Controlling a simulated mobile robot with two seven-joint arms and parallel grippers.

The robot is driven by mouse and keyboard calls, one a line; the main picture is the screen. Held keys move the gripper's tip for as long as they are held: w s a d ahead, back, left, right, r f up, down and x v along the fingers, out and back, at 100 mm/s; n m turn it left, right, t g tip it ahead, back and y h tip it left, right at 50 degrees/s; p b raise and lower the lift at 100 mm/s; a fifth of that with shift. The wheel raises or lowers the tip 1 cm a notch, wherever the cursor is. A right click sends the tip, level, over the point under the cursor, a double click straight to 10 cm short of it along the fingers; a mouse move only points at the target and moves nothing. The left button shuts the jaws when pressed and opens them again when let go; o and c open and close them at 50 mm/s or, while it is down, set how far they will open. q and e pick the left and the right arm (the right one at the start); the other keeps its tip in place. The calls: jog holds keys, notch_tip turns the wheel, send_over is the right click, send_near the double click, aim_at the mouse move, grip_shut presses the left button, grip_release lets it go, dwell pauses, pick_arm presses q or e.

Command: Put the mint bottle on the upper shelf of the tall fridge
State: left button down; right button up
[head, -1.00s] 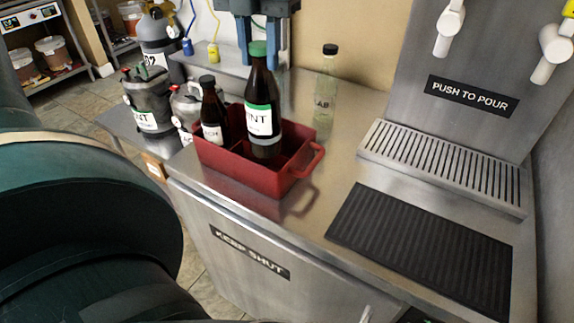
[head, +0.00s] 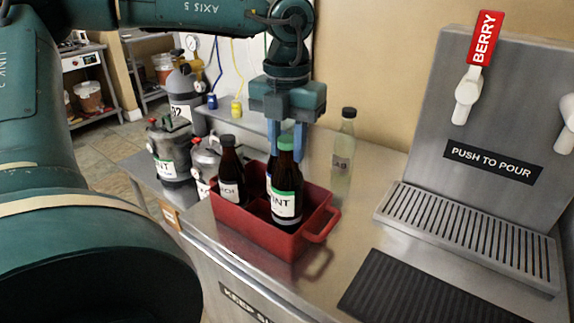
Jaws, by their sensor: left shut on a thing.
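The mint bottle (head: 287,188) is dark brown with a green cap and a white label reading "INT". It is upright at the near right part of the red crate (head: 253,228). I cannot tell whether its base rests on the crate floor or hangs just above it. My left gripper (head: 286,150) points down from above, its blue fingers on either side of the bottle's neck, shut on it. My right gripper is not in view. The tall fridge and its upper shelf are not in view.
A drip tray (head: 470,235) and black mat (head: 420,290) lie right. Kegs (head: 171,152) stand left.

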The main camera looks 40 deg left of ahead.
aim_at(287, 165)
pick_arm(q)
jog(key=shift+f, duration=2.05)
jog(key=shift+f+b, duration=0.2)
jog(key=shift+b, duration=0.1)
jog(key=c, duration=1.1)
grip_release()
